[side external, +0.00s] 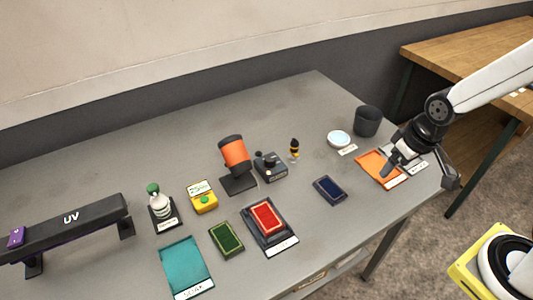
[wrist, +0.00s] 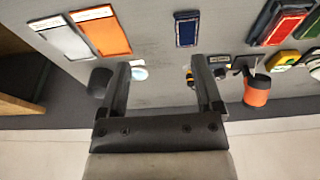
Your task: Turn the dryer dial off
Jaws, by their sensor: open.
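An orange cylinder on a dark stand, seemingly the dryer (side external: 234,153), stands mid-table in the side view. Just right of it is a small dark box (side external: 271,168) with a black knob, likely the dial (side external: 268,158); its setting is too small to read. In the wrist view the orange dryer (wrist: 257,92) is at right, and the dark box (wrist: 219,66) is just beyond the right finger, partly hidden. My gripper (side external: 419,172) is open and empty above the table's right end, well right of the dial. Its two fingers (wrist: 162,66) show apart in the wrist view.
An orange tray (side external: 377,166) lies below my gripper, beside a dark cup (side external: 367,121) and white dish (side external: 339,139). A yellow-black item (side external: 294,149) stands right of the dial box. A blue pad (side external: 330,189) and red pad (side external: 266,215) lie in front.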

